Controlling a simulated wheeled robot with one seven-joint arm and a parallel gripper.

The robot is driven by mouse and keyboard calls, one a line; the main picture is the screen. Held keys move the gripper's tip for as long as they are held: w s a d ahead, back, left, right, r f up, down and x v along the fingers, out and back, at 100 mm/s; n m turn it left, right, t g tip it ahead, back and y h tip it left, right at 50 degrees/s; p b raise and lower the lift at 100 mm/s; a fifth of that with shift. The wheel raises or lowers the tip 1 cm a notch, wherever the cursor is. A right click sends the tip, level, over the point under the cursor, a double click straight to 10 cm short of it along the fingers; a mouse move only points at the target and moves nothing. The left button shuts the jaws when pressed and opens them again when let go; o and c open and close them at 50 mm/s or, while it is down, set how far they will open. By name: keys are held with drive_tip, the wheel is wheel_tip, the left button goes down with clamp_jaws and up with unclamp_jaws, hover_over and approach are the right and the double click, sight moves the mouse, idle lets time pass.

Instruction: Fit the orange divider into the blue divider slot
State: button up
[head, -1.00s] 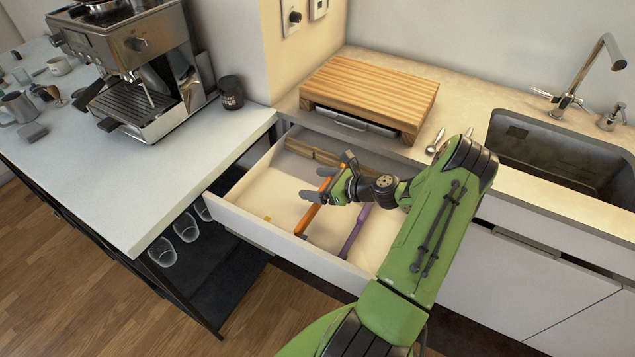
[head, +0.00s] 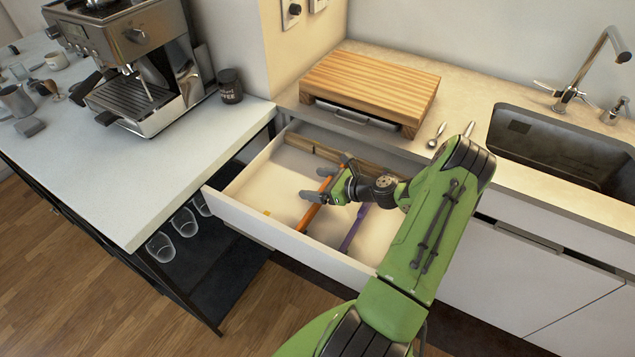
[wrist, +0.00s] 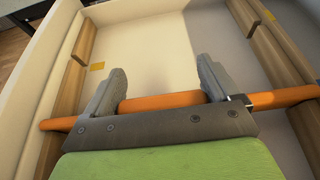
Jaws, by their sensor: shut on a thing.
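The orange divider (head: 309,216) is a long bar lying across the open drawer (head: 262,229), between its front and back. My gripper (head: 325,178) is shut on its middle. In the wrist view, my gripper's fingers (wrist: 163,68) straddle the orange bar (wrist: 160,101), which reaches across the wooden rails (wrist: 71,85) on both sides. I cannot tell whether its ends sit in slots. A purple-blue divider (head: 354,228) stands in the drawer to the right. No clearly blue slot shows; small yellow marks (wrist: 97,66) sit at the rails.
A white counter with a coffee machine (head: 137,62) is left of the drawer. A wooden board (head: 370,84) stands on the counter behind it, with the sink (head: 560,150) to the right. The drawer floor left of the orange divider is clear.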

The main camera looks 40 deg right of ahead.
drive_tip(key=shift+f, duration=0.2)
drive_tip(key=o, duration=0.6)
drive_tip(key=shift+c, duration=0.2)
wheel_tip(320, 180, up, 10)
drive_tip(key=p, duration=0.2)
